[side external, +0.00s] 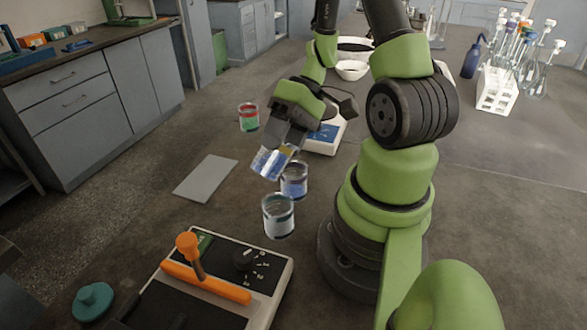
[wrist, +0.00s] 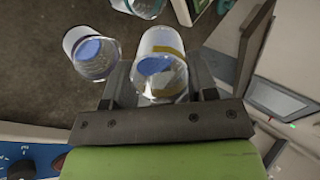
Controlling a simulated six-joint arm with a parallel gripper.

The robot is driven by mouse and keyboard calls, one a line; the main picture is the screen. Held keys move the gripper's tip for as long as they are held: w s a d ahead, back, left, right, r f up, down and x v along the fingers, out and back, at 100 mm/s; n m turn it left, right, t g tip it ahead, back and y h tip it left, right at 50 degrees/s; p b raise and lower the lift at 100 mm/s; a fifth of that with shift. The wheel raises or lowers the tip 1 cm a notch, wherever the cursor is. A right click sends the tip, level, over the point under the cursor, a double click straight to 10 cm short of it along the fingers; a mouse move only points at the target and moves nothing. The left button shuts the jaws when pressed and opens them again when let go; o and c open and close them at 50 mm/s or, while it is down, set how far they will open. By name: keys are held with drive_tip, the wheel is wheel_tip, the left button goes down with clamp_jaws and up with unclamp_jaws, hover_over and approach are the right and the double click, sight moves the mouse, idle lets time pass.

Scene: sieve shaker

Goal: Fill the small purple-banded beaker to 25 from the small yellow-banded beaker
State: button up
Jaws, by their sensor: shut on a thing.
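My gripper (side external: 283,140) is shut on the small yellow-banded beaker (side external: 268,163), which it holds tilted in the air. In the wrist view the beaker (wrist: 163,42) sits between the fingers, with its yellow band and blue liquid showing. Just below and right of it in the side view stands an upright beaker with blue liquid (side external: 294,182); its band colour is hard to tell. Another upright beaker (side external: 278,217), clear to greyish, stands nearer the camera. I cannot tell for sure which is purple-banded. The wrist view shows a beaker with blue liquid (wrist: 88,50) beside the held one.
A beaker with red contents and a green band (side external: 249,118) stands farther back. A white-and-blue scale (side external: 325,137) is behind my gripper. A grey plate (side external: 206,178) lies left. A panel with an orange lever (side external: 205,280) and a teal lid (side external: 92,301) are in front.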

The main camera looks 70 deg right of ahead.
sight(263, 157)
drive_tip(key=shift+w+a+g+h, duration=0.2)
drive_tip(key=shift+a+g+h, duration=0.2)
drive_tip(key=shift+h, duration=0.2)
drive_tip(key=shift+w+a+r+h, duration=0.4)
drive_tip(key=shift+a+h, duration=0.1)
drive_tip(key=shift+h, duration=0.2)
drive_tip(key=shift+w+a+f+g+h, duration=0.15)
drive_tip(key=shift+w+a+g+h, duration=0.2)
drive_tip(key=shift+a+g+h, duration=0.4)
drive_tip(key=shift+w+a+r+g+h, duration=0.2)
drive_tip(key=shift+w+a+r+h, duration=0.05)
drive_tip(key=shift+a+h, duration=0.2)
drive_tip(key=shift+w+a+r+g+h, duration=0.15)
drive_tip(key=shift+w+a+r+h, duration=0.1)
drive_tip(key=shift+a+h, duration=0.15)
drive_tip(key=shift+w+a+f+m+g+h, duration=0.2)
drive_tip(key=shift+w+a+m+g+h, duration=0.15)
drive_tip(key=shift+a+g+h, duration=0.4)
drive_tip(key=shift+w, duration=0.1)
drive_tip(key=shift+d+t, duration=0.1)
drive_tip(key=shift+t, duration=0.15)
